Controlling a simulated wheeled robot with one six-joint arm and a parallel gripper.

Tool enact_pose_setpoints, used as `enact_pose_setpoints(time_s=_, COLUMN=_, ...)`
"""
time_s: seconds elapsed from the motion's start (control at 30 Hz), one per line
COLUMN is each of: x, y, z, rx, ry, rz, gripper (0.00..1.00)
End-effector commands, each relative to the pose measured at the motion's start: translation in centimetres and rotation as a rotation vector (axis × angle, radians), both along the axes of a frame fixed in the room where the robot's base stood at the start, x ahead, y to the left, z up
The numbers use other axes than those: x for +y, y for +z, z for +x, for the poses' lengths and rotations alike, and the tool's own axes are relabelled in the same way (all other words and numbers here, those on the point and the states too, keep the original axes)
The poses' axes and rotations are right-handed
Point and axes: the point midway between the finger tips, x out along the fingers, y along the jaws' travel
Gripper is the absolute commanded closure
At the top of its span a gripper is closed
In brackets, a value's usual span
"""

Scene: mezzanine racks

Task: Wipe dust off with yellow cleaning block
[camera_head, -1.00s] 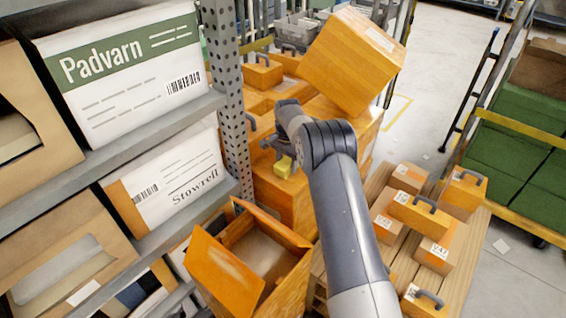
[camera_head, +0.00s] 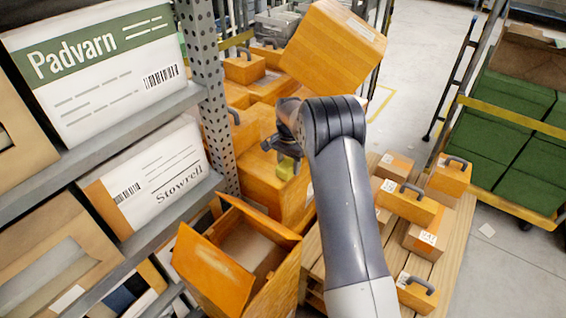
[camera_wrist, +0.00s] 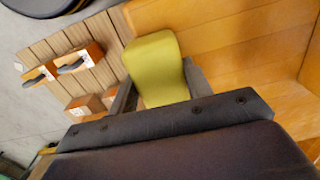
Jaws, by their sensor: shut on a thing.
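The yellow cleaning block (camera_head: 286,169) is in my gripper (camera_head: 284,154), in front of an orange wooden box stack (camera_head: 252,178) beside the rack post. In the wrist view the block (camera_wrist: 157,62) is yellow-green with rounded edges. My gripper (camera_wrist: 160,92) has a dark finger on each side of it. An orange wall behind fills the upper right there; I cannot tell whether the block touches it. Pale streaks mark the flap of an open orange box (camera_head: 212,262) below; I cannot tell whether they are dust.
A perforated rack post (camera_head: 207,75) and shelves with labelled boxes stand at left. A tilted orange box (camera_head: 335,45) sits above the stack. Handled boxes lie on a wooden pallet (camera_head: 455,250).

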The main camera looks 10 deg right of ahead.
Motion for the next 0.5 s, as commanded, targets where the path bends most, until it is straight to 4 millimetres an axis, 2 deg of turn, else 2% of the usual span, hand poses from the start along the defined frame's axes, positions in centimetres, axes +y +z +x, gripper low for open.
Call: enact_pose_setpoints(time_s=0.5, x=-2.3, y=0.1, z=-2.2, rx=-0.002, ry=-0.002, rz=0.001, gripper=0.71)
